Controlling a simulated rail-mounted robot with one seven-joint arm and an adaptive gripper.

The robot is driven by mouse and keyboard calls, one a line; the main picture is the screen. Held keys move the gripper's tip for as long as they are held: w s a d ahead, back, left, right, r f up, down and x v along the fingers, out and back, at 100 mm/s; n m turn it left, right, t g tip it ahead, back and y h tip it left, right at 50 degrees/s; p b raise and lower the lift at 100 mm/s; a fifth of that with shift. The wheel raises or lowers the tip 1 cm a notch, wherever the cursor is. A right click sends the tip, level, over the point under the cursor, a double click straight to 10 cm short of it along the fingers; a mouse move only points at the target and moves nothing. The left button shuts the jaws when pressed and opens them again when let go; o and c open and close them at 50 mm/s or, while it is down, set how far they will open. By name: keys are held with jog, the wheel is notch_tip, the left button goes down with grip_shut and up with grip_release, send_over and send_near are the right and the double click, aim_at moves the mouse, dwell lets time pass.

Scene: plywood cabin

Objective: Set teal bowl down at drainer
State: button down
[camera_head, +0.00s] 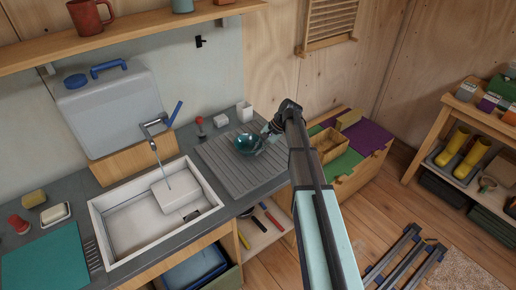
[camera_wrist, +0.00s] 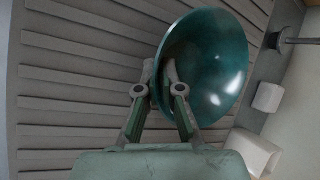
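The teal bowl (camera_head: 246,143) is over the grey ribbed drainer (camera_head: 217,160) to the right of the sink. My gripper (camera_head: 270,134) is at the bowl's right side in the head view. In the wrist view the bowl (camera_wrist: 212,68) is tilted in the picture, and my gripper (camera_wrist: 160,75) has its fingers on either side of the bowl's near rim, closed on its wall. The ribs of the drainer (camera_wrist: 85,72) show behind the bowl. I cannot tell whether the bowl's base touches the drainer.
The white sink (camera_head: 110,208) with a running tap (camera_head: 156,130) lies left of the drainer. A white cup (camera_head: 244,111), a small white block (camera_head: 221,120) and a red-topped item (camera_head: 200,124) stand along the drainer's back edge. The drainer's front part is clear.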

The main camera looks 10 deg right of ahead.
jog(key=shift+f, duration=0.1)
jog(key=c, duration=1.2)
grip_release()
jog(key=shift+c, duration=0.2)
jog(key=v, duration=1.2)
jog(key=shift+d, duration=0.1)
